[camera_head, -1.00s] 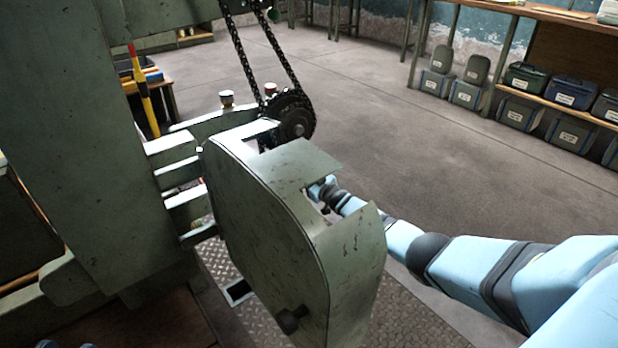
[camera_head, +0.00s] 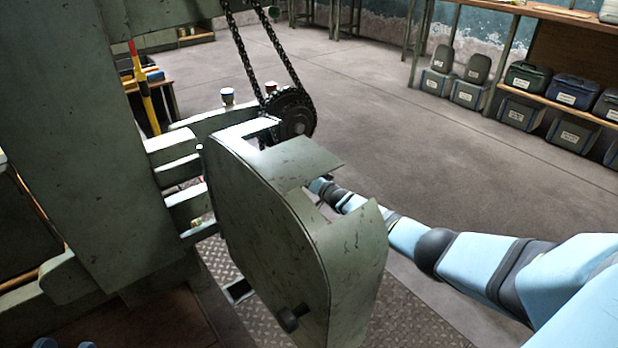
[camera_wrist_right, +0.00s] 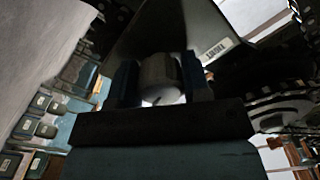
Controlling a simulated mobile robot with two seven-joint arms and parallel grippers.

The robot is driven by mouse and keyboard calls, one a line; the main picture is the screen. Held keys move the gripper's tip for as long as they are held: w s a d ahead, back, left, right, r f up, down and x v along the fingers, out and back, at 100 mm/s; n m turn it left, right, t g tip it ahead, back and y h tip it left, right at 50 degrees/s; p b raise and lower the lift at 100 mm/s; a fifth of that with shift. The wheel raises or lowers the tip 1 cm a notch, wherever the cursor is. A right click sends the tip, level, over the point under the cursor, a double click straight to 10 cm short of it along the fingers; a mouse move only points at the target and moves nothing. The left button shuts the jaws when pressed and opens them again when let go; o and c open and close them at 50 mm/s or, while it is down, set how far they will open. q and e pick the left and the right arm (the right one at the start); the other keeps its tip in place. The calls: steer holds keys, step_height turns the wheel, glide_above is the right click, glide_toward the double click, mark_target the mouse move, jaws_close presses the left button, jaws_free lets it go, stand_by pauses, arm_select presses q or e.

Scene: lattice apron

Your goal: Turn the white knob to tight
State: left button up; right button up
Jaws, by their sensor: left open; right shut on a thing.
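The white knob (camera_wrist_right: 160,78) shows in the right wrist view as a pale grey-white round body. My right gripper (camera_wrist_right: 162,70) has a blue finger on each side of it and is shut on it. In the head view the knob and the right fingertips are hidden behind a green metal cover (camera_head: 265,225); only my right wrist shows in the cover's notch. Two blue tips of my left gripper (camera_head: 65,344) show at the bottom left edge, apart and empty. Any tight mark is not readable.
A chain (camera_head: 241,50) runs down to a sprocket (camera_head: 296,124) just behind the cover. A large green machine column (camera_head: 90,130) stands at the left. Shelves with several bins (camera_head: 567,92) stand at the far right. The floor (camera_head: 450,140) between is clear.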

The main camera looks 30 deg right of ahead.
steer(key=m, duration=0.2)
steer(key=shift+m, duration=0.3)
arm_select(q)
steer(key=shift+w+r+h, duration=0.15)
steer(key=shift+r+h, duration=0.15)
arm_select(e)
steer(key=shift+m, duration=0.4)
arm_select(q)
steer(key=shift+a+f+m, duration=0.1)
steer(key=shift+f+m, duration=0.05)
steer(key=shift+m, duration=0.15)
arm_select(e)
steer(key=o, duration=0.9)
